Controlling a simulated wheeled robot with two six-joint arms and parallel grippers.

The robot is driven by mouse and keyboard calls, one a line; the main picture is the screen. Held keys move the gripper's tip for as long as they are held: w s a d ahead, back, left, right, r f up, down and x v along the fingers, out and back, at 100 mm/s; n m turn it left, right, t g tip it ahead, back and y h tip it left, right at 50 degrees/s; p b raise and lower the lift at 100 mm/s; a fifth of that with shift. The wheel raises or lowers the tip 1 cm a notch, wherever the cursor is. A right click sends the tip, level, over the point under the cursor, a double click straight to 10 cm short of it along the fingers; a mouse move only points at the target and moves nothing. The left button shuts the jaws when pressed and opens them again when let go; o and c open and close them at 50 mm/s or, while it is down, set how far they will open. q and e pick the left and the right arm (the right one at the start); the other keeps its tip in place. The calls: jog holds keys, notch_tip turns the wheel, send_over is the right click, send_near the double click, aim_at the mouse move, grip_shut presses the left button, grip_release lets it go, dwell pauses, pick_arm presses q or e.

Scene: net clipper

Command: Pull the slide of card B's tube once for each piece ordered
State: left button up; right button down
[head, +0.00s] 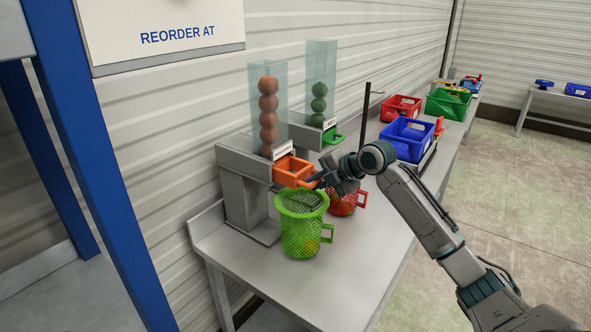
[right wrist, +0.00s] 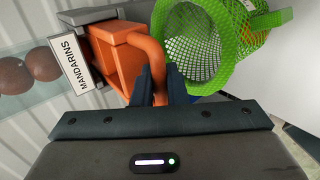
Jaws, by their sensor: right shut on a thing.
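The near clear tube (head: 268,85) holds a stack of orange-brown balls. Its label reads MANDARINS (right wrist: 83,65) in the right wrist view. Its orange slide (head: 291,168) sticks out of the grey dispenser; it also shows in the right wrist view (right wrist: 130,52). My right gripper (head: 316,183) is shut on the slide's handle. A green net (head: 300,222) stands in front of the dispenser, below the slide, with a yellow-orange piece (head: 311,247) inside low down. A second tube (head: 320,60) with green balls and a green slide (head: 334,138) stands behind. No card lettered B is readable.
A red net (head: 345,207) stands right of the green one, partly behind my gripper. Blue (head: 409,134), red (head: 399,106) and green (head: 447,104) crates stand farther along the grey bench (head: 275,280). A dark upright post (head: 366,112) stands behind my gripper.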

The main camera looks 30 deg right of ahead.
aim_at(306, 173)
jog(key=shift+w+a+r+p, duration=0.1)
jog(key=shift+w+a+p, duration=0.2)
jog(key=shift+w, duration=0.45)
jog(key=shift+w+a+r+p, duration=0.15)
jog(key=shift+w+a, duration=0.1)
jog(key=shift+w, duration=0.5)
jog(key=shift+w+a+f+p, duration=0.1)
jog(key=shift+w+a+p, duration=0.2)
jog(key=shift+w, duration=0.45)
jog(key=shift+w+a, duration=0.25)
jog(key=shift+w, duration=0.4)
jog(key=shift+w+a, duration=0.2)
jog(key=shift+w, duration=0.4)
jog(key=shift+s, duration=0.1)
jog(key=s+d+b, duration=0.2)
jog(key=s+d, duration=0.2)
jog(key=s, duration=0.5)
jog(key=shift+s, duration=0.25)
